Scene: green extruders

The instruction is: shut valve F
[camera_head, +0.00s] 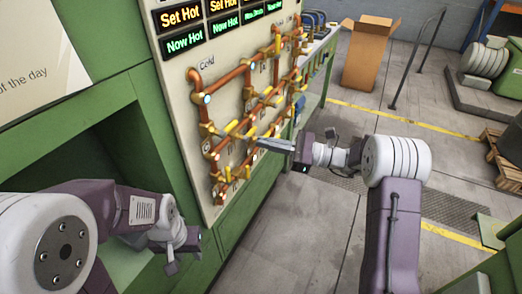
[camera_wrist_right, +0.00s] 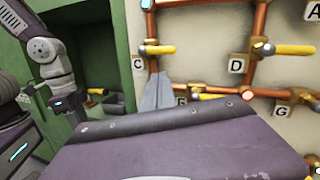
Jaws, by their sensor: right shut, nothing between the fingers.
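The valve panel (camera_head: 180,90) carries copper pipes with several yellow-handled valves. In the right wrist view, lettered tags C (camera_wrist_right: 138,65), D (camera_wrist_right: 236,66), A (camera_wrist_right: 312,11) and G (camera_wrist_right: 282,110) are readable. Another tag (camera_wrist_right: 181,99), partly covered by my gripper body, may read E or F; I cannot tell which. A yellow handle (camera_wrist_right: 212,97) lies just right of it. My right gripper (camera_head: 262,144) is shut and empty, its tips close in front of the panel's lower pipes; contact is unclear. It also shows in the right wrist view (camera_wrist_right: 157,92). My left gripper (camera_head: 182,255) hangs low, away from the valves.
A green cabinet (camera_head: 150,125) surrounds the panel, with a dark recess at lower left. A lit display (camera_head: 215,20) is above the pipes. An open cardboard box (camera_head: 368,60) stands on the floor behind.

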